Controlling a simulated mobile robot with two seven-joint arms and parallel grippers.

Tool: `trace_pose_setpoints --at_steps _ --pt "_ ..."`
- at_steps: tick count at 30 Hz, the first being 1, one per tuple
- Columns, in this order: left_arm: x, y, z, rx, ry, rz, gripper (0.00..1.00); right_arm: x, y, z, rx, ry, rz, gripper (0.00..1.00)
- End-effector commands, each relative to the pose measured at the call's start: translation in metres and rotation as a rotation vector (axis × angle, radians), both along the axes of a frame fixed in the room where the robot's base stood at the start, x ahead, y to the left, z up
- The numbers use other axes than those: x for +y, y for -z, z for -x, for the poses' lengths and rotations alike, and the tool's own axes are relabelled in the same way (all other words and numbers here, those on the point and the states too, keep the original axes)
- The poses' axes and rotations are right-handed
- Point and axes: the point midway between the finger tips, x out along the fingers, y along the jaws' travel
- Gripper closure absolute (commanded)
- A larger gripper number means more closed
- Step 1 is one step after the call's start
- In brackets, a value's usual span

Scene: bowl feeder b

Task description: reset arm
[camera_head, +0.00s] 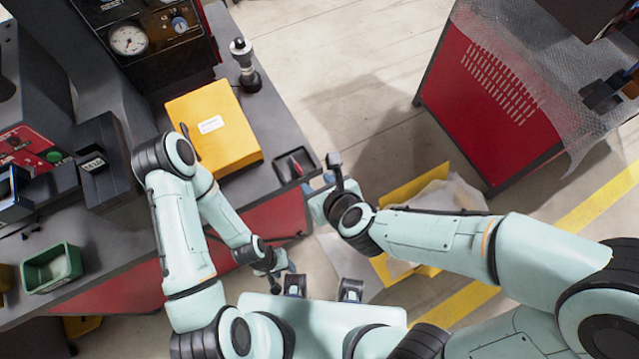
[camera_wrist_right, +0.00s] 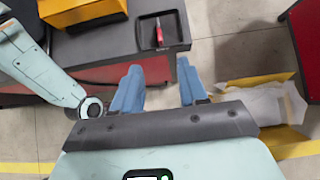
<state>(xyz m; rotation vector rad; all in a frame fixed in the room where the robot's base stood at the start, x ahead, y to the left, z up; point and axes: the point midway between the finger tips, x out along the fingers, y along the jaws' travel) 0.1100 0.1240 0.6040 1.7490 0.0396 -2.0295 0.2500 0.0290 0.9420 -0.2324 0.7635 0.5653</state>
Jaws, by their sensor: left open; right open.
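My right gripper (camera_head: 318,193) is in the middle of the head view, just off the front corner of the grey workbench (camera_head: 283,130). In the right wrist view its two blue fingers (camera_wrist_right: 161,88) stand apart with nothing between them. A black tray (camera_head: 304,157) with a small red item in it lies at the bench corner, beyond the fingers. My left gripper (camera_head: 274,277) is lower, close to my own body and in front of the bench. It is open, its fingers are small in the picture, and I see nothing held.
A yellow box (camera_head: 235,140) and a black and silver fixture (camera_head: 244,65) stand on the bench. A green bin (camera_head: 52,268) is at the left. A red cabinet (camera_head: 490,95) stands at upper right. A yellow crate with a pale liner (camera_head: 425,195) is on the floor, partly behind my right arm.

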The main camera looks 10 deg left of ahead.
Motion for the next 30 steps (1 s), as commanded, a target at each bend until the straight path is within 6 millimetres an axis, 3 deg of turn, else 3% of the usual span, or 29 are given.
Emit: trace_pose_setpoints --at_steps 20,23,25,30 --pt "0.000 0.000 0.000 -0.001 0.000 0.000 0.57 -0.002 0.003 -0.002 -0.002 -0.009 0.017 0.57" --pt "0.000 -0.001 0.000 -0.001 0.000 0.000 0.57 -0.011 0.022 -0.007 -0.014 -0.072 0.108 0.57" --pt "0.000 -0.001 -0.001 -0.001 0.000 0.000 0.57 -0.023 0.047 -0.013 -0.026 -0.167 0.226 0.57" --pt "0.000 -0.002 -0.001 -0.001 0.000 0.000 0.57 -0.068 0.132 -0.015 -0.033 -0.570 0.564 0.57"
